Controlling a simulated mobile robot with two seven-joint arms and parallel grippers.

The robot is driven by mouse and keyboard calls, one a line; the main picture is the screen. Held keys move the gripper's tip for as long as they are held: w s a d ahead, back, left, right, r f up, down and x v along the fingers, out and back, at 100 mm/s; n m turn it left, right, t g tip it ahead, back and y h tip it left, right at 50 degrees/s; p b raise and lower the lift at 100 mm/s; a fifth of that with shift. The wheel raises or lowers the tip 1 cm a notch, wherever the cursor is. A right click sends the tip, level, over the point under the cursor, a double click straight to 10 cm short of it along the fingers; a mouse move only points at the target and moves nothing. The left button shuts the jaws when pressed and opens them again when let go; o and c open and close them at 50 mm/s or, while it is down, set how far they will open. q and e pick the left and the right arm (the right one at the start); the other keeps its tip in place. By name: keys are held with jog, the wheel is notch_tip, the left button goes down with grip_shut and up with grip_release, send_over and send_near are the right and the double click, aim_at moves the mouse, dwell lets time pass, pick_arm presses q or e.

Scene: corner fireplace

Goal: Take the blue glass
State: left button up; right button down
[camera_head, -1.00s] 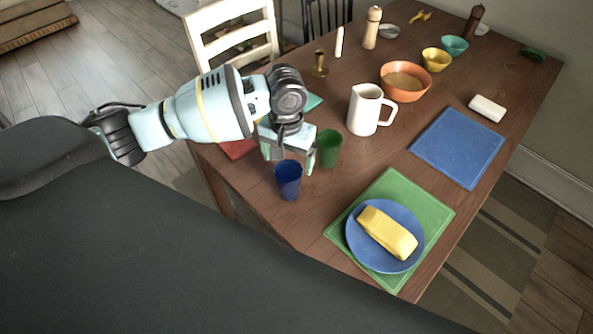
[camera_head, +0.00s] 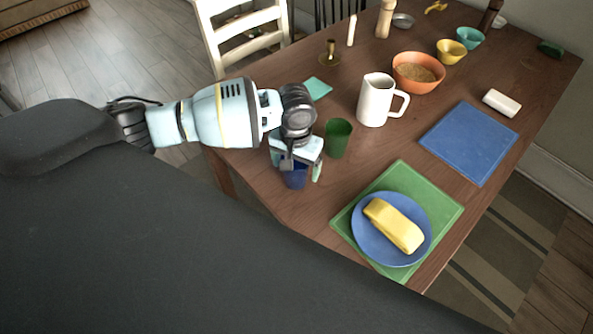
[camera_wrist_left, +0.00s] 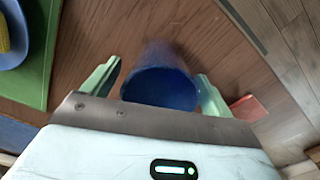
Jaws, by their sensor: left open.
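The blue glass (camera_head: 295,181) stands on the wooden table near its front edge, partly hidden by my left gripper (camera_head: 297,172) in the head view. In the left wrist view the blue glass (camera_wrist_left: 160,88) has its open rim facing the camera. It lies between the two pale green fingers of my left gripper (camera_wrist_left: 155,82), which is open. A gap shows on the left side; on the right the finger is very close to the glass, and I cannot tell whether it touches. My right gripper is not in view.
A green glass (camera_head: 338,138) stands just behind and right of the blue glass. A white pitcher (camera_head: 376,100) is farther back. A blue plate (camera_head: 367,240) with a yellow block (camera_head: 393,226) sits on a green mat (camera_head: 400,170) to the right.

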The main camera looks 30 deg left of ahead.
pick_arm(q)
jog(key=shift+f, duration=0.15)
jog(key=shift+c, duration=0.8)
jog(key=c, duration=1)
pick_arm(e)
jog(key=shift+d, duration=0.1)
pick_arm(q)
jog(key=shift+c, duration=0.2)
